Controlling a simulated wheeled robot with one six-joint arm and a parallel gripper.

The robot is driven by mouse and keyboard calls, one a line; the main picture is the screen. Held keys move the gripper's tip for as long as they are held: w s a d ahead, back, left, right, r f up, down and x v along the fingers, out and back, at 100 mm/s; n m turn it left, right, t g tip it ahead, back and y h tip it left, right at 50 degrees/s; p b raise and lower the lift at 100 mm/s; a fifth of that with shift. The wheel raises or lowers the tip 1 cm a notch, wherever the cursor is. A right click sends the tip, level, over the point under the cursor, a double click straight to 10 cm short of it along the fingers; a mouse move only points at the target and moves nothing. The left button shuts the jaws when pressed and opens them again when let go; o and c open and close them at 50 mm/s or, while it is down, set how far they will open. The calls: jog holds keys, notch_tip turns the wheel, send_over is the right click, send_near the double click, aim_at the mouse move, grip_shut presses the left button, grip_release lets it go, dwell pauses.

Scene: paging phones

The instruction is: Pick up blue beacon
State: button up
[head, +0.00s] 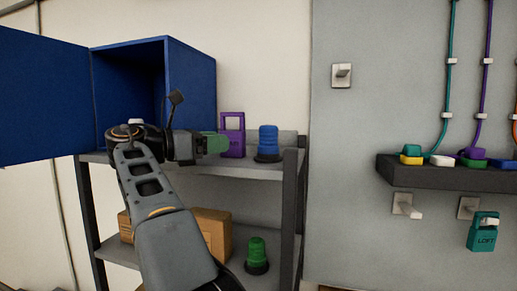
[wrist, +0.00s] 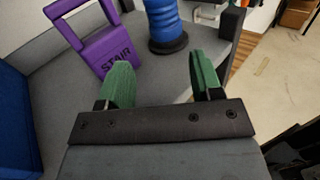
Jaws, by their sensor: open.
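The blue beacon (head: 268,140) has a ribbed blue body on a black base. It stands upright on the upper shelf near its right end. In the wrist view the beacon (wrist: 163,22) is ahead of and between the fingers, its top cut off by the frame. My gripper (wrist: 160,82) has two green fingers, open and empty, apart from the beacon. In the head view my gripper (head: 216,143) is over the shelf, left of the beacon.
A purple tag marked STAIR (wrist: 95,42) stands left of the beacon. A blue open cabinet (head: 192,88) is on the shelf's left. A dark corner post (wrist: 232,22) rises right of the beacon. A green beacon (head: 256,252) and boxes (head: 213,230) sit below.

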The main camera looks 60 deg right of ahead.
aim_at(261, 137)
jog(key=x, duration=0.7)
jog(key=shift+s+d+r+p, duration=0.1)
jog(key=shift+s+d+p, duration=0.1)
jog(key=shift+s+p, duration=0.2)
jog(key=shift+p+x, duration=0.6)
jog(key=shift+x, duration=1.85)
jog(key=shift+c, duration=0.3)
jog(key=c, duration=0.8)
